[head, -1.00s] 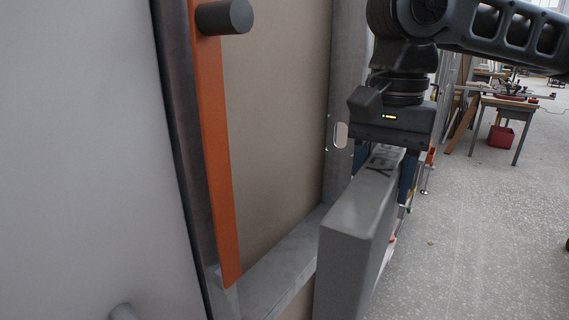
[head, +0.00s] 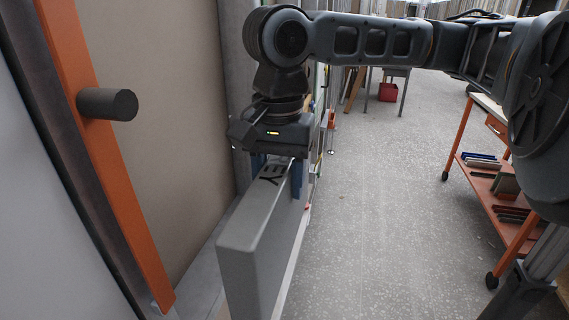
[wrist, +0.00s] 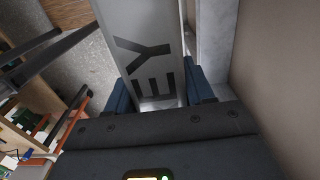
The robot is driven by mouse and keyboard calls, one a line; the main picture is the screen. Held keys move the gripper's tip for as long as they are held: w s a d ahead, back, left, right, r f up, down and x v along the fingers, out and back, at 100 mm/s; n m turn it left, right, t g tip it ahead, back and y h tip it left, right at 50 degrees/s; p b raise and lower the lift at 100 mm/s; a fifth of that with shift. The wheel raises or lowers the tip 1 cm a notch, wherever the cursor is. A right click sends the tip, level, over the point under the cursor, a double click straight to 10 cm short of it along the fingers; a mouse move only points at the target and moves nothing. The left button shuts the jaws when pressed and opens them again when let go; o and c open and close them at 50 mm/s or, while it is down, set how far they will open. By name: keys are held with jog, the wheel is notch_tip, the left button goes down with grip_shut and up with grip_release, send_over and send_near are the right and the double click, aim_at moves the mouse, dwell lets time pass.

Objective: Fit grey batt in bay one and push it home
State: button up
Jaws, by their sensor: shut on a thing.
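The grey batt (head: 262,240) is an upright slab with dark letters on its top edge, of which "EY" can be read. My gripper (head: 275,178) is shut on its top edge and holds it just right of the wall frame. In the wrist view the batt (wrist: 143,45) runs away from between my blue fingers (wrist: 155,92). The bay (head: 180,90) shows as a tan panel with grey metal studs, left of the batt. An orange upright strip (head: 108,150) with a dark round peg (head: 107,104) stands at its left. The batt's lower end is cut off by the picture edge.
An orange cart (head: 505,200) with stacked pieces stands at the right. A red bin (head: 388,92) sits under a bench farther back. The speckled floor (head: 385,220) between the wall and the cart is clear.

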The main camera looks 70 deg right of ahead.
jog(key=w+f+b, duration=0.2)
jog(key=w+b, duration=0.1)
jog(key=w, duration=0.7)
jog(key=shift+w+a+f, duration=0.2)
jog(key=shift+w+f, duration=0.1)
jog(key=shift+f, duration=0.1)
dwell(0.5)
jog(key=o, duration=1.2)
jog(key=shift+o, duration=0.2)
jog(key=shift+r, duration=0.1)
notch_tip(320, 180, up, 8)
